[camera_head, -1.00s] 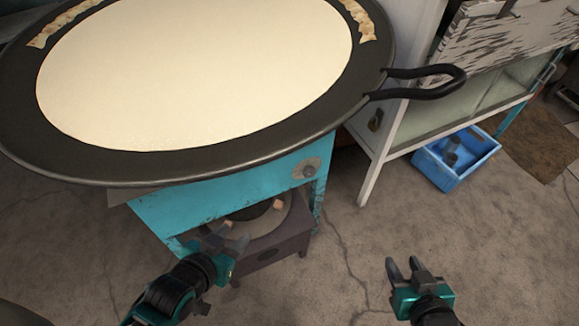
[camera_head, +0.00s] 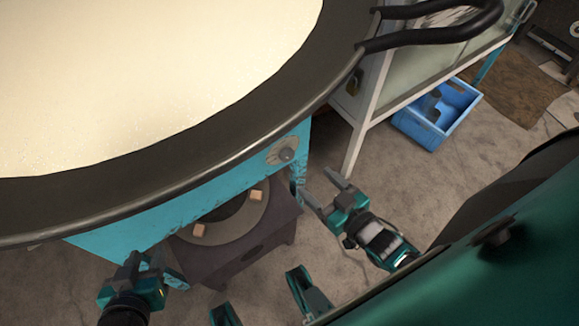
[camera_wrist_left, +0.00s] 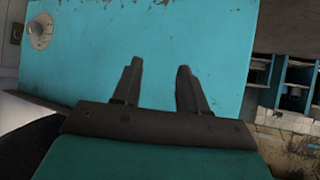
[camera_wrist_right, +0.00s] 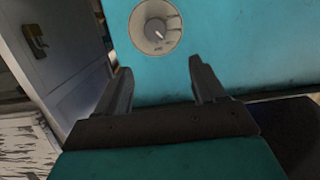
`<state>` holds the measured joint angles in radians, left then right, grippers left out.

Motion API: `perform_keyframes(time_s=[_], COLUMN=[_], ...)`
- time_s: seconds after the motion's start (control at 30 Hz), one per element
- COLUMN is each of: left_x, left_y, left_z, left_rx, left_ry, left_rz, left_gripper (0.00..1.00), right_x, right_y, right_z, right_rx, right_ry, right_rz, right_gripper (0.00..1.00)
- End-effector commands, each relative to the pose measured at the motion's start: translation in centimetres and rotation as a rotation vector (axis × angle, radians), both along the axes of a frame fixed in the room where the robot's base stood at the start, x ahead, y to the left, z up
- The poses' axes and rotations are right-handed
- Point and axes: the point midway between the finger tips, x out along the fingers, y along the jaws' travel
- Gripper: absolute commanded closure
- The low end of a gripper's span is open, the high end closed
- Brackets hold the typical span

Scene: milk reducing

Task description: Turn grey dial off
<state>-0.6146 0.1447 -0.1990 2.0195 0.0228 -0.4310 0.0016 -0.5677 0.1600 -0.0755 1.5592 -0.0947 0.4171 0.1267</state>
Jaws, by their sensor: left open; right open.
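The grey dial (camera_head: 286,154) sits on a round plate on the turquoise stove front (camera_head: 215,195), under the pan's rim. In the right wrist view the dial (camera_wrist_right: 156,30) is just beyond and between the fingertips; in the left wrist view it (camera_wrist_left: 40,29) is at the upper left. My right gripper (camera_head: 326,184) is open and empty, a little right of and below the dial, apart from it. My left gripper (camera_head: 146,262) is open and empty in front of the stove's lower left part. It also shows in the left wrist view (camera_wrist_left: 156,75).
A wide black pan (camera_head: 300,95) of pale milk overhangs the stove, its black handle (camera_head: 440,40) reaching right. A dark burner stand (camera_head: 262,237) is below. A white cabinet (camera_head: 362,120) and blue crate (camera_head: 440,115) stand at the right.

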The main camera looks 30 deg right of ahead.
Motion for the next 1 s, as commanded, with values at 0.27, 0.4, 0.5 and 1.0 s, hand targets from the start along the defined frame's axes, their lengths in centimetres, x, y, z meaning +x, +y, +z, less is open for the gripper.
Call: perform_keyframes(time_s=[0.27,0.4,0.5,1.0], left_x=[1.0,1.4,1.4,1.0], left_y=[-0.9,-0.9,-0.8,-0.8], left_z=[-2.5,-2.0,-2.1,-4.2], left_rx=[-0.012,-0.012,-0.011,-0.01], left_ry=[-0.016,-0.029,-0.031,-0.018], left_rz=[-0.019,-0.022,-0.021,-0.02], left_gripper=[0.57,0.57,0.57,0.57], right_x=[-1.3,-0.5,1.0,10.0], right_y=[-1.4,-1.3,-0.9,1.0], right_z=[-4.1,-3.9,-3.8,-3.9], right_rx=[0.034,0.039,0.04,0.04], right_ry=[-0.162,-0.18,-0.182,-0.177], right_rz=[0.032,0.036,0.036,0.036], right_gripper=[0.31,0.31,0.31,0.31])
